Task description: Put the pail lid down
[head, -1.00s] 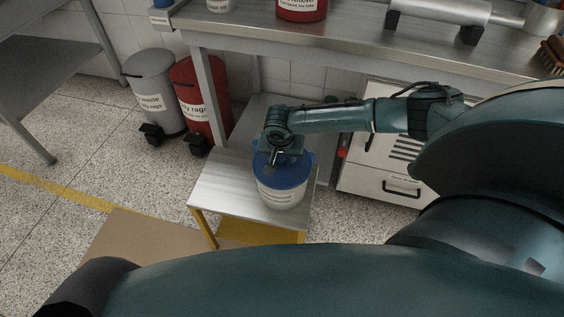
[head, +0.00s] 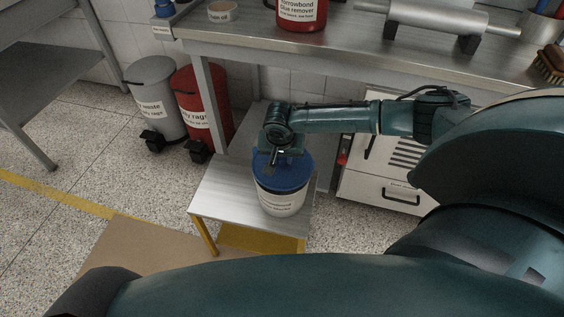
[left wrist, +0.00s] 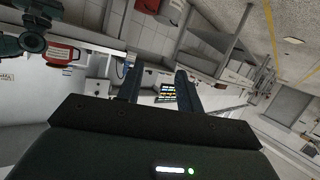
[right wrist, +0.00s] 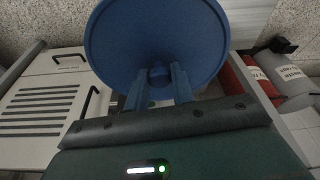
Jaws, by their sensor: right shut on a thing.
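The blue round pail lid (head: 298,178) lies over the top of a white pail (head: 282,202) in the head view, level with its rim or very close to it. I cannot tell whether they touch. The pail stands upright on a low metal-topped step (head: 222,197). My right gripper (head: 283,160) is above the lid; in the right wrist view (right wrist: 157,84) its fingers are shut on the knob of the lid (right wrist: 155,35). The lid's broad disc hides the pail there. My left gripper (left wrist: 156,82) is open and empty, seen only in the left wrist view, away from the pail.
A grey bin (head: 155,95) and a red bin (head: 200,100) stand left of the step. A steel bench (head: 350,65) runs behind, carrying a red can (head: 300,14) and a roller (head: 435,17). A white drawer cabinet (head: 375,190) stands at right. Cardboard (head: 150,245) lies in front.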

